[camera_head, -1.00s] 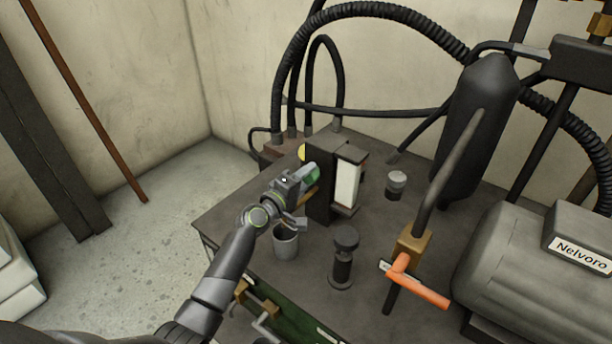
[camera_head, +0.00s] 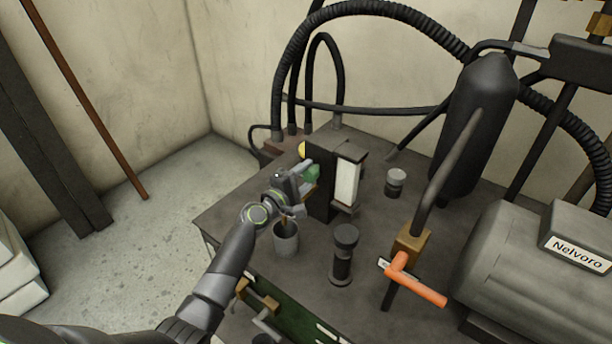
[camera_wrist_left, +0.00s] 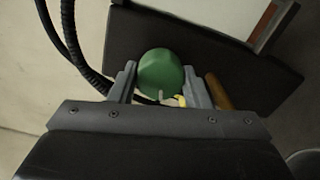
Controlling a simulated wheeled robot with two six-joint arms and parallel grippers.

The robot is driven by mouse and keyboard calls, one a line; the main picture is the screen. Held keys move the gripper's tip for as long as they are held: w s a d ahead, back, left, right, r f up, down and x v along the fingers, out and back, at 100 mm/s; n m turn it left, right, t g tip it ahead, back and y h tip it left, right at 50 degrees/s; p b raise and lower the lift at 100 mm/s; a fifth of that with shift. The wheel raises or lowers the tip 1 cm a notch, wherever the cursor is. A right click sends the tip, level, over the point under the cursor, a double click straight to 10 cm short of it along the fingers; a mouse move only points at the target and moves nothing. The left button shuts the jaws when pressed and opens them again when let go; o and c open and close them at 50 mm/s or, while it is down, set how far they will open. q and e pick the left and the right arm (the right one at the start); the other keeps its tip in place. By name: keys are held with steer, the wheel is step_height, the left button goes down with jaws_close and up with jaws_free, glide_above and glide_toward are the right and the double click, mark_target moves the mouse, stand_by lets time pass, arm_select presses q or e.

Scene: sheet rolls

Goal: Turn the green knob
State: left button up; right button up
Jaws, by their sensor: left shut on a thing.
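The green knob (camera_head: 312,173) is on the left face of a dark upright block (camera_head: 322,205) on the machine's table. In the left wrist view the round green knob (camera_wrist_left: 160,74) has a pale mark near its lower edge. My left gripper (camera_head: 304,179) is at the knob, and in the left wrist view its two fingers (camera_wrist_left: 161,88) are on either side of it. The gripper is shut on the knob. My right gripper is not in view.
A grey cup (camera_head: 285,241) stands just below my left gripper. A dark spool-shaped part (camera_head: 343,255) and an orange-handled valve (camera_head: 416,285) are to the right. Black hoses (camera_head: 281,80) rise behind the block. Open floor lies left of the table.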

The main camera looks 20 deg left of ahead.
arm_select(q)
steer(key=o, duration=1)
steer(key=v, duration=1.7)
steer(key=shift+s+b, duration=0.25)
steer(key=shift+b, duration=0.1)
steer(key=shift+a, duration=0.1)
